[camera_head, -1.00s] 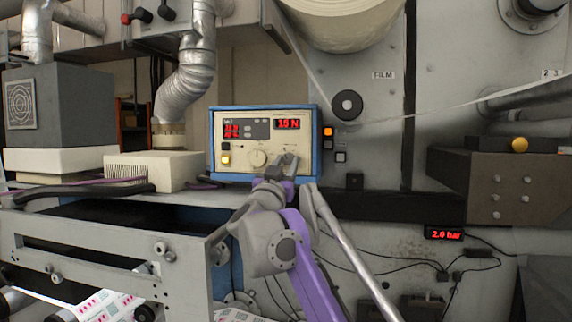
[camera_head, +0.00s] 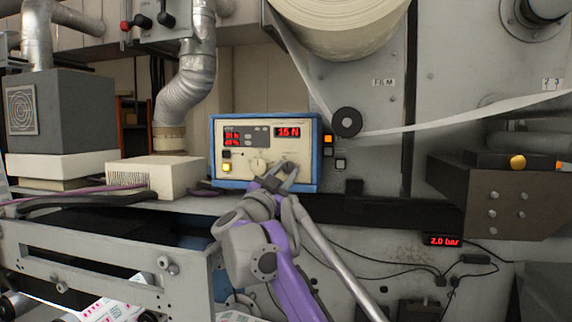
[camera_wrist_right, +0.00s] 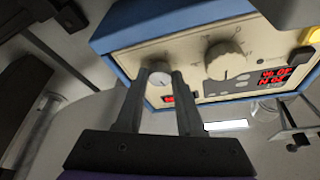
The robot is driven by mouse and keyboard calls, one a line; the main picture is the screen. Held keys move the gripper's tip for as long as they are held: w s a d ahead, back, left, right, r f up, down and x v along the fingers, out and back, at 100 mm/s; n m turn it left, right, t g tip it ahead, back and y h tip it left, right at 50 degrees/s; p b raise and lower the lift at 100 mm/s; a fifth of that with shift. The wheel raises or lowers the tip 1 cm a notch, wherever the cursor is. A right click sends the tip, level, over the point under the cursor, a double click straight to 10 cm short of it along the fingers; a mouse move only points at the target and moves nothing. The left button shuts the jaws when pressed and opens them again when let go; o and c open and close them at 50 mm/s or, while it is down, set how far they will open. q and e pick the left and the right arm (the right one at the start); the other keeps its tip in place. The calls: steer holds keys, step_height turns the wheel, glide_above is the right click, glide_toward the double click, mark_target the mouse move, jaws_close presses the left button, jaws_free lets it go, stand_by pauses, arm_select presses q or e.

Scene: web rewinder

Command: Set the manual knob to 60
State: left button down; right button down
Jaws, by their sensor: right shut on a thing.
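The control box (camera_head: 228,180) has a cream front, a blue frame and red displays; the right display appears to read 15 N. A larger pale knob (camera_head: 259,165) sits at the middle of its front and shows clear of my fingers in the right wrist view (camera_wrist_right: 226,61). My right gripper (camera_head: 284,168) is at the lower right of the front. In the right wrist view its fingers (camera_wrist_right: 160,80) are shut on a smaller round knob (camera_wrist_right: 160,77) with a pale face. The knob labels are too small to read. My left gripper is out of view.
A white vented box (camera_head: 155,176) stands left of the control box. Lit and unlit buttons (camera_head: 328,139) are on the wall just right of it. A paper roll (camera_head: 340,22) hangs above, with its web running right. A metal frame (camera_head: 100,265) stands in front at left.

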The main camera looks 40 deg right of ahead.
steer(key=m, duration=0.1)
steer(key=m+g+p, duration=0.1)
steer(key=shift+w+a+r+m, duration=0.1)
steer(key=shift+r+m, duration=0.25)
steer(key=shift+m, duration=0.05)
steer(key=shift+m+g+p, duration=0.4)
steer(key=shift+m+g, duration=0.3)
steer(key=shift+m, duration=0.5)
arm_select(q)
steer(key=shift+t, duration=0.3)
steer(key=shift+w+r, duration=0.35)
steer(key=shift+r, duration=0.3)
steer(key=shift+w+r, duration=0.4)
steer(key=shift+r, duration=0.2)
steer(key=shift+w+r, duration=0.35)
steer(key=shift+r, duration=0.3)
arm_select(e)
steer(key=shift+f+m+g, duration=0.1)
steer(key=shift+m+g, duration=0.7)
steer(key=shift+m, duration=1.4)
steer(key=c, duration=0.5)
jaws_free()
